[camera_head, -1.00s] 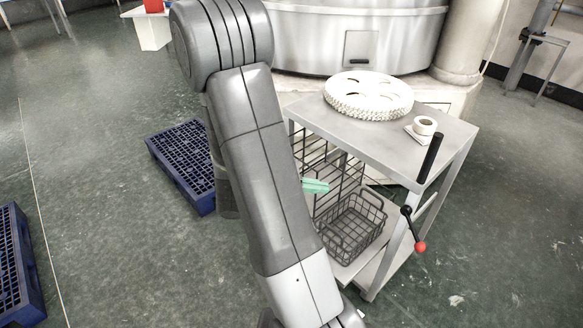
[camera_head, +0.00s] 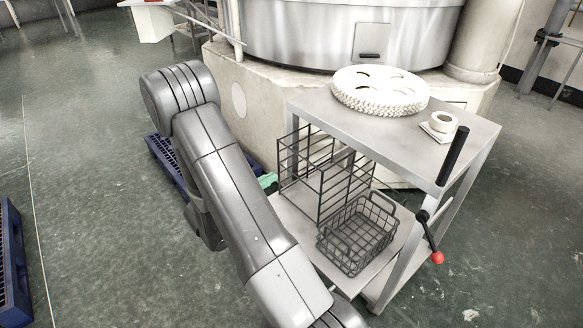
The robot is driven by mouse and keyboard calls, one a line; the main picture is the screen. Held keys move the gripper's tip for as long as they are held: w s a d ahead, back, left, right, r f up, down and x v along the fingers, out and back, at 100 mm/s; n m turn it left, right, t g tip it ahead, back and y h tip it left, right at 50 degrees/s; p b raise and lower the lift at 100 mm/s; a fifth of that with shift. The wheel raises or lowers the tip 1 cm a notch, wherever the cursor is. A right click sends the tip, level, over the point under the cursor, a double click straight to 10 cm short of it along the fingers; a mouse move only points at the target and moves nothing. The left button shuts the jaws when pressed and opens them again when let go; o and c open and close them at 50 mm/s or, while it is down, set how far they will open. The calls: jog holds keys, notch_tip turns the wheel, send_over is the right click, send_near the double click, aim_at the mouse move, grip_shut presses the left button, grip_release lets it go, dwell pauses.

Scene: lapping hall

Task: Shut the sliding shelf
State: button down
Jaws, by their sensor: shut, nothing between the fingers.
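A grey metal cart (camera_head: 330,110) stands right of centre. Its lower sliding shelf (camera_head: 310,240) is pulled out toward the left, past the cart's front leg. A dark wire basket (camera_head: 357,238) stands on the shelf near its right edge. A taller black wire rack (camera_head: 322,178) stands behind the basket. My arm crosses the view left of the shelf and hides the shelf's left part. My gripper does not show clearly enough to be made out. A small pale green thing (camera_head: 268,181) peeks out behind my arm; I cannot tell what it is.
The cart top carries a white toothed disc (camera_head: 380,90) and a tape roll (camera_head: 443,122). A black handle (camera_head: 453,155) and a red-knobbed lever (camera_head: 437,257) stick out on its right. Blue pallets (camera_head: 165,165) lie left. A large round machine (camera_head: 350,35) stands behind.

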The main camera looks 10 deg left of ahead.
aim_at(300, 162)
jog(key=x, duration=0.8)
jog(key=shift+w+d+b, duration=0.25)
jog(key=shift+w+b, duration=0.1)
jog(key=shift+b, duration=0.05)
jog(key=shift+d, duration=0.1)
jog(key=b+x, duration=0.3)
jog(key=x, duration=1.6)
jog(key=shift+w+d, duration=0.3)
jog(key=shift+w+d+r, duration=0.15)
jog(key=shift+w+r, duration=0.1)
jog(key=shift+w, duration=0.05)
